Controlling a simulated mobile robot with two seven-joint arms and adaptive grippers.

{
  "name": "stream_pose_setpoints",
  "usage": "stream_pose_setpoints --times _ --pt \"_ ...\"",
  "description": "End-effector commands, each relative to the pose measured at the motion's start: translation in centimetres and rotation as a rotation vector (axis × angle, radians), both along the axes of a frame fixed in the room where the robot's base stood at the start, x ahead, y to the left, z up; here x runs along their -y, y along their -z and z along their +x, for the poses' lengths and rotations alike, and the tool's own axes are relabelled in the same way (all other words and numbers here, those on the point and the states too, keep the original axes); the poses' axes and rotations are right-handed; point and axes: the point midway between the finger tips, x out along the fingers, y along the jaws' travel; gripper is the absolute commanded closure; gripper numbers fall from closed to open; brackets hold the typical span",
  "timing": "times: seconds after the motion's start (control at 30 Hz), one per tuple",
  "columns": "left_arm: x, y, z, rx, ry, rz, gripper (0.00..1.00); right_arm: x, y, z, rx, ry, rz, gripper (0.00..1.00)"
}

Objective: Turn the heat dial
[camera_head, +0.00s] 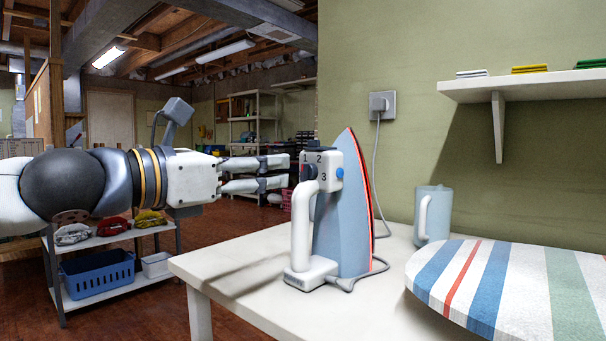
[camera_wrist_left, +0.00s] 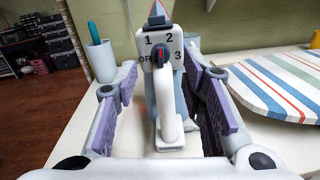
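A pale blue and white iron (camera_head: 340,215) stands upright on its heel on the white table. Its white head carries the markings OFF, 1, 2 and 3 around a small dark heat dial (camera_wrist_left: 161,56) with a red mark. The dial seems turned upward; its exact setting is hard to tell. In the head view the dial (camera_head: 304,172) faces my left gripper. My left gripper (camera_head: 287,172) is open and empty, just left of the dial. In the left wrist view its fingers (camera_wrist_left: 162,70) stand apart on both sides of the iron's handle and dial. My right gripper is not in view.
A grey cord runs from the iron to a wall socket (camera_head: 383,105). A light blue mug (camera_head: 431,215) stands behind, and a striped ironing board (camera_head: 520,290) lies at the right. The table (camera_head: 240,262) is clear at front left. A wall shelf (camera_head: 540,86) holds folded cloths.

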Motion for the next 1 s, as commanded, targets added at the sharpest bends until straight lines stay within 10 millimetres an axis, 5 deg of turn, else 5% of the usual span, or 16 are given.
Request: stream_pose_setpoints --times 0.3,0.67,0.83,1.0 --pt "4.4 0.1 5.1 -0.001 0.001 0.002 0.63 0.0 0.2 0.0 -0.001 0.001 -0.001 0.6" --pt "5.0 0.1 5.8 -0.002 0.001 0.003 0.63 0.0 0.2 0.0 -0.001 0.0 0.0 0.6" --pt "5.0 0.1 5.8 -0.002 0.001 0.003 1.0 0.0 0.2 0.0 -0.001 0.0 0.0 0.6" --pt "5.0 0.1 5.8 -0.003 0.0 0.001 1.0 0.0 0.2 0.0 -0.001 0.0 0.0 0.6"
